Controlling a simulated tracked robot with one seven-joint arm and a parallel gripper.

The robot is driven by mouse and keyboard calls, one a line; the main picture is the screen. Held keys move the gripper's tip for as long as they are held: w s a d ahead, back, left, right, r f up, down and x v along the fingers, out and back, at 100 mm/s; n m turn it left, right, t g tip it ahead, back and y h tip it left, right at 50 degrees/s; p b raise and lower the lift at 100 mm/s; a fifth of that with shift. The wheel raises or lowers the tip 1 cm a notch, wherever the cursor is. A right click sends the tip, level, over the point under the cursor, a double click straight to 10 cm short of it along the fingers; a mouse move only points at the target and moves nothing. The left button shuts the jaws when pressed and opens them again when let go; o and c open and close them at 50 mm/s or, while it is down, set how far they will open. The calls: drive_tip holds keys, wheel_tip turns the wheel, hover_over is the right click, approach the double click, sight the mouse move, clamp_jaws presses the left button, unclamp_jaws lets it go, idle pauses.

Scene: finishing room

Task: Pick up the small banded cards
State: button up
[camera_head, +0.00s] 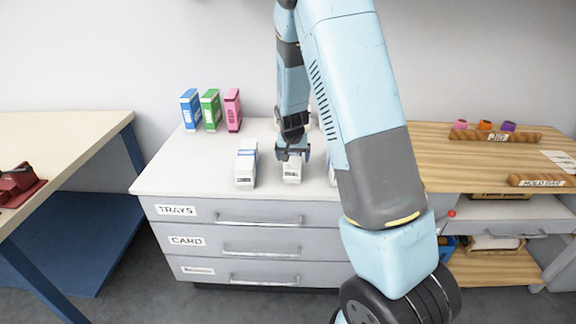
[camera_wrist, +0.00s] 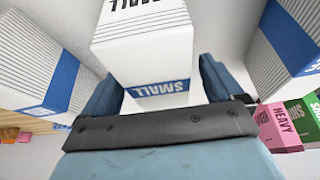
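The small banded cards (camera_wrist: 140,50) are a white ridged stack with a blue end label reading SMALL, upside down in the wrist view. In the head view the stack (camera_head: 291,174) stands on the white cabinet top, directly below my gripper (camera_head: 292,157). My gripper points down and is open, with one finger on each side of the stack. Whether either finger touches it I cannot tell.
A similar white stack with a blue band (camera_head: 246,168) stands left of it; another (camera_head: 332,174) is mostly hidden behind my arm. Blue (camera_head: 191,110), green (camera_head: 211,110) and pink (camera_head: 233,110) boxes stand behind. The cabinet top (camera_head: 185,170) is clear at left.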

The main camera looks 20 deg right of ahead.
drive_tip(key=c, duration=1.2)
